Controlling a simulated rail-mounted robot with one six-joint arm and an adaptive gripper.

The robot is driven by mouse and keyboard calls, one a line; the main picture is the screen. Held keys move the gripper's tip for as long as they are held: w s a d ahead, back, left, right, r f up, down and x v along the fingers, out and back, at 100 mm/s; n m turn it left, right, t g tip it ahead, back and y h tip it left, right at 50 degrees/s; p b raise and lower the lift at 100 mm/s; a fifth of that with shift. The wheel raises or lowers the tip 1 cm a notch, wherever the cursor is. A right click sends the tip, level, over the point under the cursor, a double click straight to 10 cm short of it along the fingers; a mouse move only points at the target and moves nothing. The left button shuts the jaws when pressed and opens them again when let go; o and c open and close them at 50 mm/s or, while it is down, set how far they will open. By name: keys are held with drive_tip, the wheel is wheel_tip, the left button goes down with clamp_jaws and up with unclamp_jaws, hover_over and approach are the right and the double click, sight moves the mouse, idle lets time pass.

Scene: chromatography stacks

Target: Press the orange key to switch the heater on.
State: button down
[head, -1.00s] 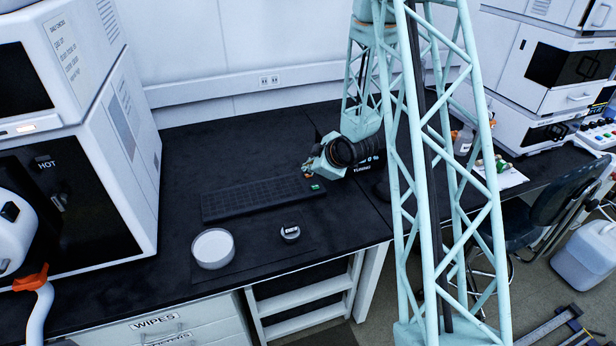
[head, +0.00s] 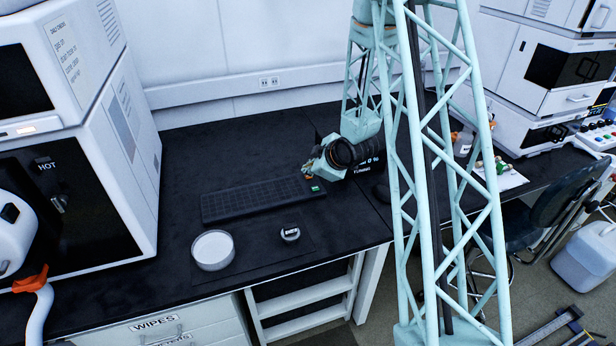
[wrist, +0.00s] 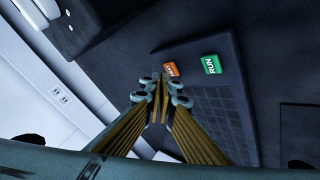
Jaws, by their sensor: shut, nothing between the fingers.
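The orange key (wrist: 171,69) shows in the wrist view, with white lettering that is hard to read. In the head view my gripper (head: 307,172) is over the right end of the keyboard (head: 250,201), close behind the green key (head: 314,189). The orange key is not clearly visible there.
A white round dish (head: 213,249) and a small round container (head: 290,233) stand in front of the keyboard. A large white instrument (head: 120,130) stands at the left. The black bench (head: 190,150) behind the keyboard is clear.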

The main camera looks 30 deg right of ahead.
sight(308, 177)
drive_tip(key=shift+f+b, duration=0.5)
drive_tip(key=shift+b, duration=0.2)
idle(0.9)
drive_tip(key=shift+r, duration=0.5)
drive_tip(key=shift+r, duration=0.15)
idle(0.4)
drive_tip(key=shift+r+p, duration=1.55)
drive_tip(key=shift+r, duration=1.3)
